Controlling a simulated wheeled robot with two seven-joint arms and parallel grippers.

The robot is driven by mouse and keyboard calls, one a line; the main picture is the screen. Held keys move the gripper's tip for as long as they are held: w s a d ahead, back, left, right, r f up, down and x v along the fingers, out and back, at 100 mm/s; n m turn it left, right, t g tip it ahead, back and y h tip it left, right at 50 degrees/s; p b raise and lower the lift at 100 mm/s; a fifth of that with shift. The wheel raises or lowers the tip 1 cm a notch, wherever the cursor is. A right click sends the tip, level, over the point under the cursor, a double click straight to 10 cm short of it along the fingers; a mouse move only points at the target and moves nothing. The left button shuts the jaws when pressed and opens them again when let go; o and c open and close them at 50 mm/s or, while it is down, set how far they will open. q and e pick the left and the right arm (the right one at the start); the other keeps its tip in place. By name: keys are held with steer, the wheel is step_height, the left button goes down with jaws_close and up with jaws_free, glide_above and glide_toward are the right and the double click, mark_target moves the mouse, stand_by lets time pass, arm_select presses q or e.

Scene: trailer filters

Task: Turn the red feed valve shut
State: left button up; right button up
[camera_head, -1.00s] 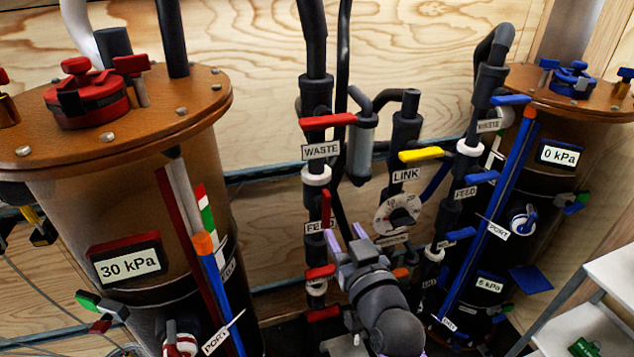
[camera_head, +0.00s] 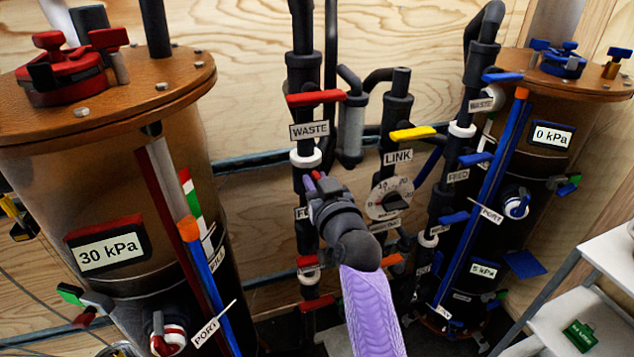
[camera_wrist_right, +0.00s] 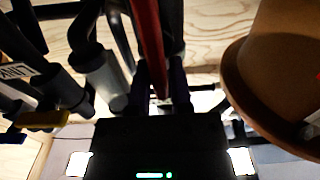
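The red feed valve (camera_head: 315,174) is on the left black pipe, below the WASTE label. The FEED label (camera_head: 301,213) is partly covered. In the right wrist view, a long red handle (camera_wrist_right: 148,35) runs down between the two dark fingers of my right gripper (camera_wrist_right: 161,85). The fingers look apart, on either side of the handle, and I cannot tell whether they touch it. My left gripper is not in view.
The red waste handle (camera_head: 316,98) lies crosswise just above. The yellow link handle (camera_head: 413,133) and a dial (camera_head: 391,197) are to the right. More red handles (camera_head: 317,303) are below. The 30 kPa tank (camera_head: 60,180) stands left, the 0 kPa tank (camera_head: 545,110) right.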

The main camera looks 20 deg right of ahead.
jaws_close()
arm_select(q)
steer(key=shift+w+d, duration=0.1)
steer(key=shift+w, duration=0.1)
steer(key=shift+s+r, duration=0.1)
arm_select(e)
steer(key=shift+d+r+m+p, duration=0.1)
steer(key=shift+d+m+p, duration=0.05)
steer(key=shift+m+p, duration=0.3)
steer(key=shift+d+m+p, duration=0.15)
steer(key=shift+m+p, duration=0.35)
steer(key=shift+m, duration=0.25)
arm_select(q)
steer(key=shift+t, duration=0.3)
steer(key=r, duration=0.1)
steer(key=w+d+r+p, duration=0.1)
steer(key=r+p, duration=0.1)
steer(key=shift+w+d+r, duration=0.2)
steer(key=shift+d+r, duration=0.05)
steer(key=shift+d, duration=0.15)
arm_select(e)
steer(key=f+m, duration=0.1)
steer(key=m, duration=0.4)
steer(key=d+f+m, duration=0.1)
steer(key=m, duration=0.4)
steer(key=d+m, duration=0.1)
steer(key=m, duration=0.4)
steer(key=shift+f, duration=0.4)
steer(key=shift+m, duration=0.4)
